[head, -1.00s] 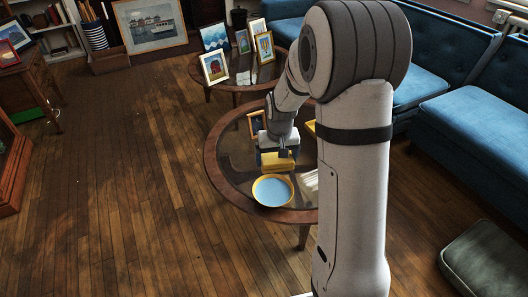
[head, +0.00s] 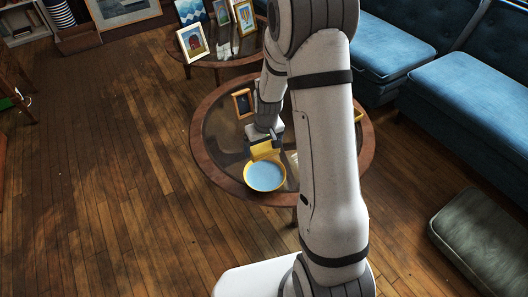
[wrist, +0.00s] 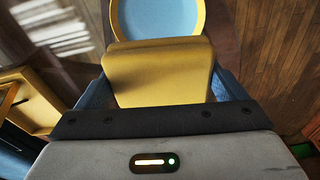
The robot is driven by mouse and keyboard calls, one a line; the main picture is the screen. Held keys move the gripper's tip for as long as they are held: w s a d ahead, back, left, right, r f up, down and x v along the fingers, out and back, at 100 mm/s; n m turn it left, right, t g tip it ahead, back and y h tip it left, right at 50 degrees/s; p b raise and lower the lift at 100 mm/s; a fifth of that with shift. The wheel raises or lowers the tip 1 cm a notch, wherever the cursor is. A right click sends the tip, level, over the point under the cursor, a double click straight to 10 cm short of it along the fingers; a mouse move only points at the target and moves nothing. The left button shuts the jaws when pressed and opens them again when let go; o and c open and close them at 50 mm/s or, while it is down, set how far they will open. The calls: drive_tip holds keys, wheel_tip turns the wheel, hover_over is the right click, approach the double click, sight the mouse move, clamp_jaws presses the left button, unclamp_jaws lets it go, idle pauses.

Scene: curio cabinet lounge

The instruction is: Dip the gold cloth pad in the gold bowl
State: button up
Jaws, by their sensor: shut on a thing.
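The gold bowl (head: 265,189) stands on the near edge of the round glass-topped table, with pale blue contents, and it also shows at the top of the wrist view (wrist: 201,20). My gripper (head: 264,144) is shut on the gold cloth pad (wrist: 158,72), which sits between the blue fingers in the wrist view. In the head view the pad (head: 265,151) is just behind the bowl's far rim. The pad's front edge overlaps the bowl's rim in the wrist view. I cannot tell whether they touch.
The round table (head: 213,171) has a wooden rim and glass top. A small framed picture (head: 242,104) stands on it behind my gripper. Another table (head: 186,55) with several frames is farther back. Blue sofas (head: 470,95) are at the right. Wooden floor is clear at the left.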

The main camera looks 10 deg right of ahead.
sight(265, 156)
drive_tip(key=shift+n, duration=0.6)
drive_tip(key=f, duration=0.1)
drive_tip(key=s+f, duration=0.1)
drive_tip(key=f, duration=0.1)
drive_tip(key=shift+s+d+f, duration=0.1)
drive_tip(key=shift+s+f, duration=0.2)
drive_tip(key=shift+f, duration=0.05)
drive_tip(key=shift+f+b, duration=1.8)
drive_tip(key=shift+f, duration=1.05)
